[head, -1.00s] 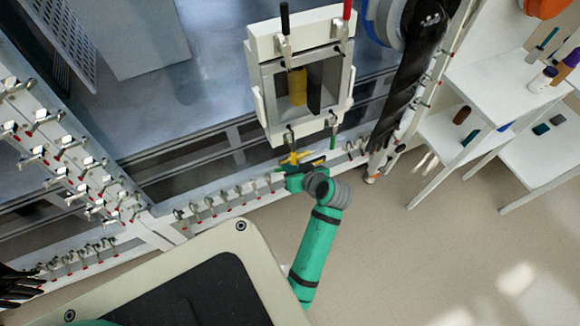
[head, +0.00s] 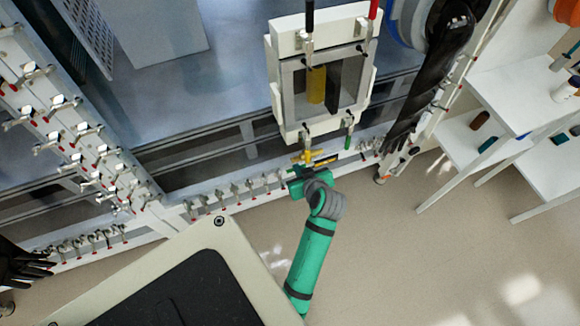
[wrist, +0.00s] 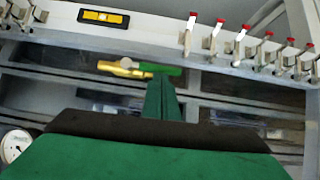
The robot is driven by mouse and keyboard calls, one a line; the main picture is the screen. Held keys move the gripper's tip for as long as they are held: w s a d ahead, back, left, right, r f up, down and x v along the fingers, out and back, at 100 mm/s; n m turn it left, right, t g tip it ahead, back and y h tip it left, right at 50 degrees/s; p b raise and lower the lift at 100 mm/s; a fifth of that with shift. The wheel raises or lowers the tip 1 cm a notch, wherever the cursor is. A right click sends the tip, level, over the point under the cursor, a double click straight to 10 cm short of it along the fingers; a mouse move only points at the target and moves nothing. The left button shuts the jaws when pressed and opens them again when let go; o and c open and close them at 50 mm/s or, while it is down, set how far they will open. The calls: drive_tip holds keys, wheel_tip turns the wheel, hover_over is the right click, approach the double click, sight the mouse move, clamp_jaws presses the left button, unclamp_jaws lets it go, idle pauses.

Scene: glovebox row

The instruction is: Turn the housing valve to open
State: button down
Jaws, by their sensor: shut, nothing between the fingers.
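The housing valve is a small yellow fitting (head: 303,157) just below the front of the white box-shaped housing (head: 289,92). In the wrist view the yellow fitting (wrist: 120,68) lies sideways, with a bright green bar at its right end that looks like its lever. My gripper (wrist: 162,82) is shut and empty, its dark green fingers pointing at that green bar. The tips overlap the bar in the picture; I cannot tell whether they touch. In the head view my gripper (head: 305,172) is close in front of the fitting, and its fingertips are hard to make out.
A rail with several metal toggle clamps (wrist: 240,40) runs past the valve. A yellow and black label (wrist: 103,17) sits on the rail, and a round gauge (wrist: 15,146) is at lower left. A black glove (head: 430,75) hangs at right. White shelves (head: 485,95) stand further right; the floor is clear.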

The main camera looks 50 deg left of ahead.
idle(0.4)
drive_tip(key=a+r+v, duration=0.2)
drive_tip(key=v, duration=1.1)
drive_tip(key=shift+w, duration=0.2)
drive_tip(key=shift+w, duration=0.1)
